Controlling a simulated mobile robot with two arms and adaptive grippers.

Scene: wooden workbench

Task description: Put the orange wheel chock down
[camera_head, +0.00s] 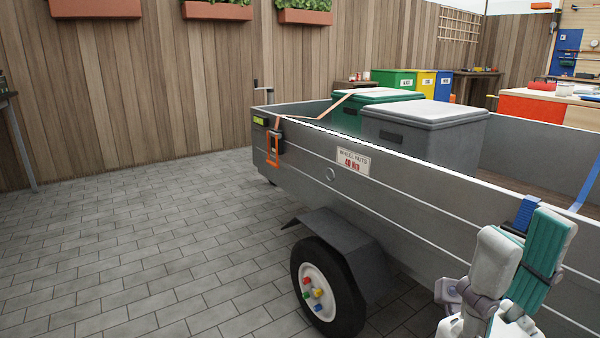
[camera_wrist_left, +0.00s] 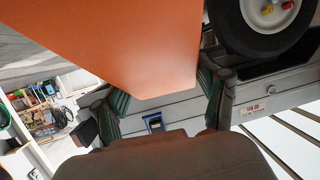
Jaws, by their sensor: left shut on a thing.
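The orange wheel chock (camera_wrist_left: 120,40) fills the upper middle of the left wrist view. My left gripper (camera_wrist_left: 165,95) is shut on it, with a green-padded finger at each side. The chock and my left gripper do not show in the head view. The trailer wheel (camera_head: 328,287), a black tyre with a white hub and coloured nuts, stands on the paving. The wheel also shows at the top right of the left wrist view (camera_wrist_left: 268,22). My right gripper (camera_head: 523,262) is open and empty at the lower right of the head view, in front of the trailer side.
The grey trailer (camera_head: 420,203) carries a grey lidded box (camera_head: 424,124) and a green box (camera_head: 345,114). An orange strap (camera_head: 273,149) hangs over its front corner. The grey paving (camera_head: 150,245) left of the wheel is clear. A wooden fence (camera_head: 160,80) stands behind.

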